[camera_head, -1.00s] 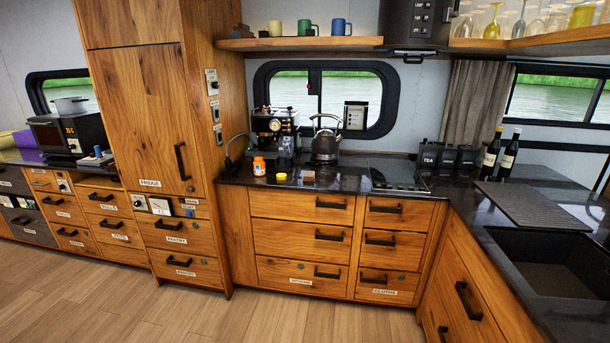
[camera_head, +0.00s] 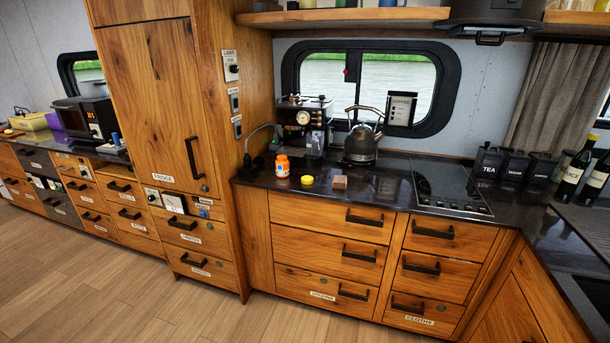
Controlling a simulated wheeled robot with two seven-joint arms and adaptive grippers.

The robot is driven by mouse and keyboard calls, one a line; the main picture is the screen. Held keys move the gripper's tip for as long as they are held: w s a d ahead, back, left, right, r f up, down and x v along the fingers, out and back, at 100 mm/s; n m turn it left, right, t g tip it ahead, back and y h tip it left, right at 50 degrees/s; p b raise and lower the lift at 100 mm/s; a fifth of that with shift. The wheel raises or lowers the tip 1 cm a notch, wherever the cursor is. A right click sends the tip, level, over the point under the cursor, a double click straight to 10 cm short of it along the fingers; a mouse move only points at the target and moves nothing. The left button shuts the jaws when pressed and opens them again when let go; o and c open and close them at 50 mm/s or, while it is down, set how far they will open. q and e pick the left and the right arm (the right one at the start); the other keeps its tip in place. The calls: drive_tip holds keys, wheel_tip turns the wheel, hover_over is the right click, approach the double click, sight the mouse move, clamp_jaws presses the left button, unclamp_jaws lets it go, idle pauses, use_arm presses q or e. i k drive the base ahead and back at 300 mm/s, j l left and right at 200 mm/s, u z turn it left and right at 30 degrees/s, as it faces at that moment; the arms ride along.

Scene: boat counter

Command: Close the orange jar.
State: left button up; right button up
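The orange jar (camera_head: 282,167) stands upright on the dark counter, near its front edge and close to the tall wooden fridge cabinet. Neither of my grippers shows in the head view.
A small brown block (camera_head: 339,182) sits right of the yellow lid. Behind stand a coffee machine (camera_head: 303,122) and a kettle (camera_head: 361,142). A cooktop (camera_head: 448,187) lies to the right. The wooden floor (camera_head: 170,300) in front of the drawers is clear.

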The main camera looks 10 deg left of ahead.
sight(282, 163)
drive_tip(key=i+u, duration=0.3)
drive_tip(key=i, duration=0.2)
drive_tip(key=i+l+u, duration=0.1)
drive_tip(key=i+u, duration=0.15)
drive_tip(key=i, duration=0.2)
drive_tip(key=i+l+u, duration=0.3)
drive_tip(key=i, duration=0.2)
drive_tip(key=j, duration=0.1)
